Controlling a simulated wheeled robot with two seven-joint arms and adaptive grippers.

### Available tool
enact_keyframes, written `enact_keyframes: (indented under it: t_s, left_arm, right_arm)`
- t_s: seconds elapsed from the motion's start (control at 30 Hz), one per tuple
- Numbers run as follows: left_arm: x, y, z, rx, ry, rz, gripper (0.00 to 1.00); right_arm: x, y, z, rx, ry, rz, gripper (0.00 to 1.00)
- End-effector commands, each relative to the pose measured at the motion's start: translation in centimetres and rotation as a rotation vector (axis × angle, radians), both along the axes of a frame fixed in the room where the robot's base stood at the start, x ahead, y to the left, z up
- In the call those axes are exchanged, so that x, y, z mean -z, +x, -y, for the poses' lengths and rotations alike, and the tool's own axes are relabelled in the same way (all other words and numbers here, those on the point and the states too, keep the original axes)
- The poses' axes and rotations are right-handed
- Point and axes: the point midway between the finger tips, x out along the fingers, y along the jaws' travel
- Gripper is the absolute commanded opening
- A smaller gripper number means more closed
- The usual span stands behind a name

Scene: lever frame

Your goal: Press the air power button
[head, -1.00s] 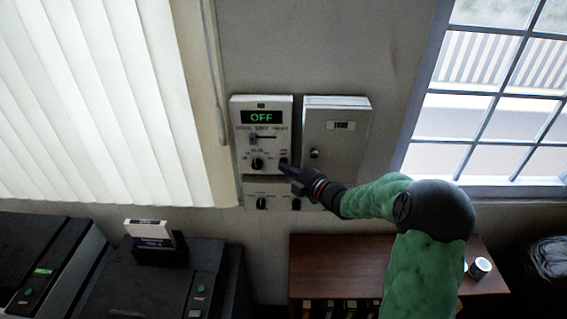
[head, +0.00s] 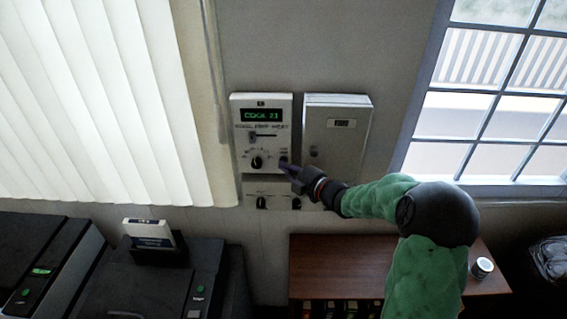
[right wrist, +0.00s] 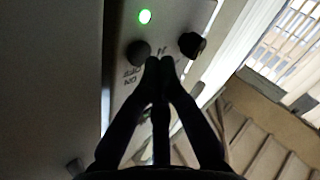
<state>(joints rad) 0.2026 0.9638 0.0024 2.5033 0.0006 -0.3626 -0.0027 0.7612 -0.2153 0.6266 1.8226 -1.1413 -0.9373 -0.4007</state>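The air control panel (head: 262,125) is a pale box on the wall, with a lit green display (head: 261,115) that appears to read "COOL 23". Below it are a slider (head: 264,135), a dark knob (head: 257,163) and a dark round button (head: 284,156) at the lower right. My right gripper (head: 287,167) is shut, its fingertips just below that button; I cannot tell whether they touch. In the right wrist view the shut fingertips (right wrist: 160,66) lie close to the panel, near two dark round controls, with a green light (right wrist: 145,16) beyond. My left gripper is not in view.
A closed grey wall box (head: 336,140) hangs just right of the panel. A second control plate (head: 277,190) sits below. A wooden cabinet (head: 335,262) with a small can (head: 482,267) stands under my right arm. Dark machines (head: 140,285) stand at lower left.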

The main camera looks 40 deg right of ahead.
Motion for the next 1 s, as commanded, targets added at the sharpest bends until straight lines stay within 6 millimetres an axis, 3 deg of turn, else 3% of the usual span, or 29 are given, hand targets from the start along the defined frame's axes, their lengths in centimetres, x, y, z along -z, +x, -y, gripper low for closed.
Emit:
enact_keyframes:
  t_s: [0.3,1.0]
  left_arm:
    - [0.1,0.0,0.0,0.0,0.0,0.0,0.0]
    - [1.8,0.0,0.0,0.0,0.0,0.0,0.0]
  right_arm:
    - [0.0,-0.3,-0.2,-0.001,0.0,0.001,0.0]
    - [0.0,-4.5,-3.8,-0.001,-0.001,0.001,0.0]
